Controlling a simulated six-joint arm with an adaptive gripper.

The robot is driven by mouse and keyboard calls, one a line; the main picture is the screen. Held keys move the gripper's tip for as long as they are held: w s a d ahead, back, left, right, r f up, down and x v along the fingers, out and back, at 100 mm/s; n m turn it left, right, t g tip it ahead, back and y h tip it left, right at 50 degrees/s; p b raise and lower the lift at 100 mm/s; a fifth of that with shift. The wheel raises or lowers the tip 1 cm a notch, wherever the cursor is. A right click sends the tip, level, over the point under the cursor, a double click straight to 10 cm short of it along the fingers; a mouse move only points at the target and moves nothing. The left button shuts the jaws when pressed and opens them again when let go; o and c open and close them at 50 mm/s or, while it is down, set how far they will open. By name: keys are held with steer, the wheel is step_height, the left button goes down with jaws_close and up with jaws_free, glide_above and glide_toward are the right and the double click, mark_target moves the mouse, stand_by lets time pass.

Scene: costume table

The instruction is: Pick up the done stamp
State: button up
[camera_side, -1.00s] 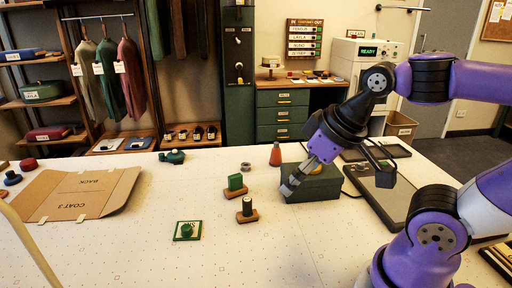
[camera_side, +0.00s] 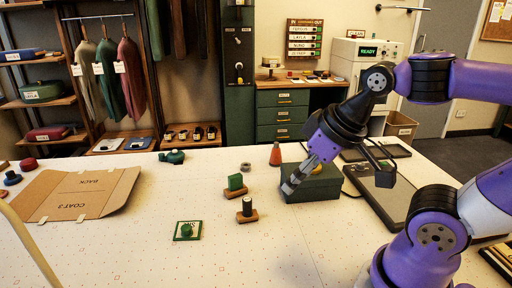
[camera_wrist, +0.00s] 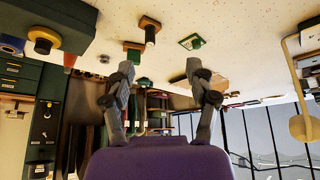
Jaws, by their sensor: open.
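Two small pieces with wooden bases stand on the white table, one with a green block (camera_side: 236,183) and one with a dark upright cylinder (camera_side: 247,207). A green round knob (camera_side: 186,230) sits on a green-edged square card nearer the front. Which of them is the done stamp I cannot tell, as no such word is readable. In the wrist view the dark cylinder (camera_wrist: 150,36), the green block (camera_wrist: 133,55) and the green knob (camera_wrist: 196,42) appear upside down, beyond my fingers. My gripper (camera_side: 290,186) is open and empty, in front of the green box; its spread fingers show in the wrist view (camera_wrist: 158,74).
The dark green box (camera_side: 318,186) stands beside my gripper, with an orange cone (camera_side: 275,155) and a grey ring (camera_side: 245,167) behind. A dark tray (camera_side: 385,190) lies to the right. A cardboard sheet (camera_side: 78,193) covers the left.

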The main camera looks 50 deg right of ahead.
steer(key=n+g, duration=0.1)
glide_toward(248, 200)
steer(key=shift+y, duration=0.3)
steer(key=x, duration=0.5)
steer(key=shift+w+r, duration=0.15)
steer(key=shift+w, duration=0.15)
steer(key=x, duration=0.6)
steer(key=shift+s+d, duration=0.35)
jaws_close()
